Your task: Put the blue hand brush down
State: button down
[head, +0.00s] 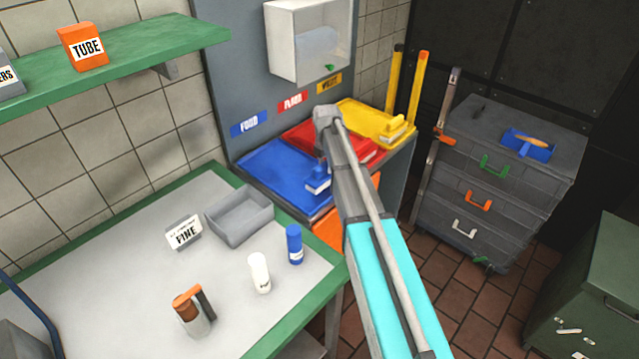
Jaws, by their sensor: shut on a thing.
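The blue hand brush (317,181) has pale bristles underneath. It is at the right end of the blue tray (268,172), below the FOOD label. My gripper (322,163) points down from the end of my arm and is shut on the brush's top. My arm hides most of the gripper and the brush's right side. I cannot tell whether the bristles touch the tray or hang just above it.
A red tray (305,133) and a yellow tray (362,117) with a yellow brush (396,125) lie behind. A green-edged table (120,290) holds a grey bin (240,218) and bottles. A grey drawer cabinet (480,190) stands right, a dustpan (527,147) on it.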

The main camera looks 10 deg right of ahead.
jog(key=shift+w+a+f+b, duration=0.2)
jog(key=shift+a+f+b, duration=0.15)
jog(key=shift+a+f, duration=0.25)
jog(key=shift+d, duration=0.1)
jog(key=shift+f, duration=0.1)
jog(key=shift+w+a+f+b, duration=0.15)
jog(key=shift+a+f+b, duration=0.2)
jog(key=shift+f+b, duration=1.6)
jog(key=shift+b, duration=0.05)
jog(key=shift+f, duration=0.15)
jog(key=shift+c, duration=2)
grip_release()
jog(key=shift+r, duration=0.2)
